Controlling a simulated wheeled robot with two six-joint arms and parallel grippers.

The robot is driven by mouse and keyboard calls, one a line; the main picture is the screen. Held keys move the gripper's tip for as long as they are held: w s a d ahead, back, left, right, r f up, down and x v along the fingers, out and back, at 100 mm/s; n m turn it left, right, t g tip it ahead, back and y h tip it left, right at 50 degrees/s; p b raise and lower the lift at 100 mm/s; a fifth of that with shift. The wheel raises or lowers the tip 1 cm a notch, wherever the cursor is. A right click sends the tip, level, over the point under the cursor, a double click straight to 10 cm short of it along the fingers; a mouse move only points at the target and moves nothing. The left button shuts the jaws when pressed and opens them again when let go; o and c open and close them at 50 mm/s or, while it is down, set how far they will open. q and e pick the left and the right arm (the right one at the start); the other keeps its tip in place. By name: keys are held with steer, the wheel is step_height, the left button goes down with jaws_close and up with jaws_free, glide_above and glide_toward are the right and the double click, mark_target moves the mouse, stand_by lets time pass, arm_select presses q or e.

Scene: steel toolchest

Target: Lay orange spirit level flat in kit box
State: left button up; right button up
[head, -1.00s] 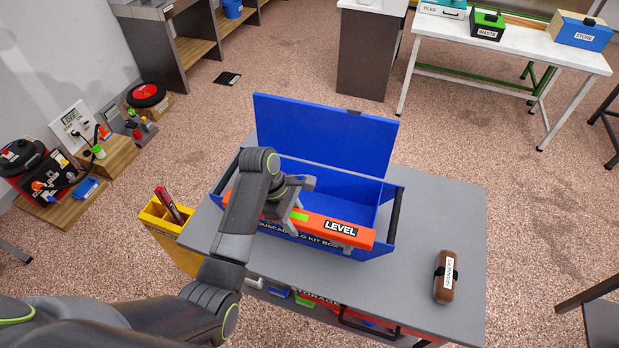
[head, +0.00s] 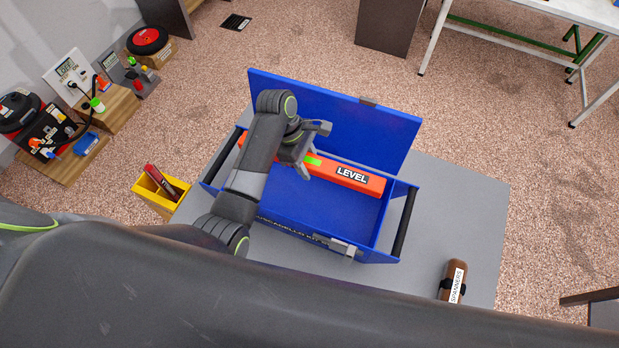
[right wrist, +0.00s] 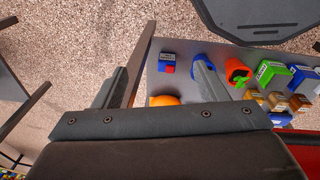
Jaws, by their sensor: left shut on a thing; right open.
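The orange spirit level (head: 358,179), marked LEVEL, lies lengthwise along the back of the open blue kit box (head: 385,232) in the head view. It looks level and close to the back wall; I cannot tell whether it touches the floor of the box. My left gripper (head: 303,168) is shut on it left of its middle, by the green patch, and my left arm hides part of its left half. My right gripper (right wrist: 158,85) is open and empty in the right wrist view, above floor and a grey surface.
The kit box's lid (head: 335,115) stands raised at the back. A brown SPANNERS roll (head: 453,281) lies on the grey top (head: 470,210), right of the box. A yellow holder (head: 157,190) is at left. The right wrist view shows small coloured boxes (right wrist: 275,72) on a grey surface.

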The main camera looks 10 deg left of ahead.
arm_select(q)
step_height(320, 180, down, 3)
steer(key=s, duration=0.1)
steer(key=b, duration=0.7)
glide_above(311, 207)
steer(key=a, duration=0.1)
step_height(311, 207, down, 10)
steer(key=f+b, duration=0.3)
steer(key=b, duration=0.1)
steer(key=f+b, duration=0.3)
steer(key=b, duration=0.2)
steer(key=shift+w+f, duration=0.2)
steer(key=shift+f, duration=0.15)
arm_select(e)
step_height(311, 207, down, 16)
steer(key=shift+a, duration=0.15)
steer(key=shift+s, duration=0.1)
arm_select(q)
steer(key=shift+f, duration=0.7)
arm_select(e)
steer(key=shift+f, duration=0.1)
arm_select(q)
steer(key=o, duration=2)
steer(key=shift+f, duration=0.1)
steer(key=shift+r+p, duration=5.05)
steer(key=shift+p, duration=1.1)
arm_select(e)
step_height(311, 207, up, 13)
steer(key=shift+f, duration=0.2)
